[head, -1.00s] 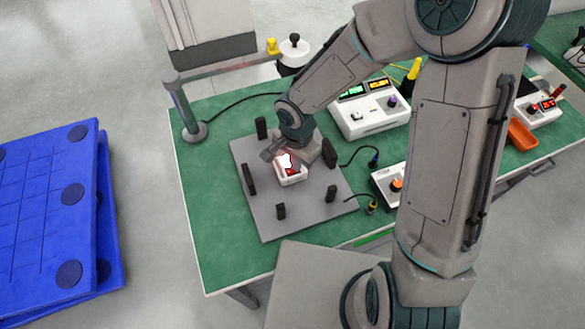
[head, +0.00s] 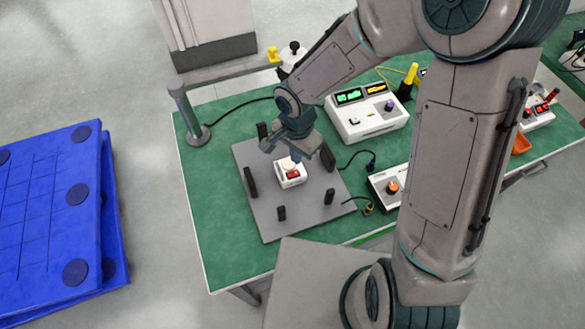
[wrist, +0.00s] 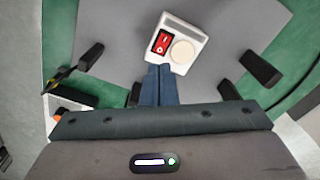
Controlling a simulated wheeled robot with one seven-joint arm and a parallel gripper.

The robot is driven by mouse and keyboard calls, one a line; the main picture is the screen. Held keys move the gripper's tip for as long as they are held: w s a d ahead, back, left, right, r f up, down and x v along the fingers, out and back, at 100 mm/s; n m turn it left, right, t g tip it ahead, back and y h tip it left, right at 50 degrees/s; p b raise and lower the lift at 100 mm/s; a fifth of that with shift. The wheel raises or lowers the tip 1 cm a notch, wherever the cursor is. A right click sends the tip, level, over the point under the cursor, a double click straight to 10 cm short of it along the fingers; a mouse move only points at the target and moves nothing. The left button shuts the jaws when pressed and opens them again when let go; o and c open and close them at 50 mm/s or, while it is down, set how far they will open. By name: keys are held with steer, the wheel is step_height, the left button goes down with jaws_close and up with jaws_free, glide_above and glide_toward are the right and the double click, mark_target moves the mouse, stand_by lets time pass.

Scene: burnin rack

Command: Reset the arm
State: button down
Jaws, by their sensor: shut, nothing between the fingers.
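My gripper (head: 284,151) is above the grey plate (head: 262,220) on the green table. It is shut and empty, its fingers pointing down. A small white box (head: 291,181) with a red rocker switch (head: 293,174) and a round cream button sits on the plate, just below my gripper. In the wrist view the shut fingers (wrist: 158,84) appear at the near edge of the white box (wrist: 178,42). The red switch (wrist: 162,42) and the round button (wrist: 182,51) both show clearly there. Whether the fingertips touch the box cannot be told from the wrist view; the head view shows them raised.
Several black posts (head: 250,181) stand on the plate around the box. A white instrument with lit displays (head: 368,112) and a smaller box with an orange knob (head: 390,187) stand to the right. A lamp-like post (head: 190,120) is at the back left. Blue pallets (head: 55,210) lie left.

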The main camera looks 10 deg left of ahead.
steer(key=shift+r, duration=0.6)
steer(key=d+r+n+t+h, duration=0.1)
steer(key=d+r+n+t, duration=0.15)
steer(key=d+r, duration=1.05)
steer(key=s+d+r+n+t+y, duration=0.1)
steer(key=s+d+r+n, duration=0.2)
steer(key=s+d+r, duration=0.4)
steer(key=shift+s+d+r, duration=0.2)
steer(key=shift+s+d, duration=0.35)
steer(key=shift+d, duration=0.7)
steer(key=shift+n, duration=0.25)
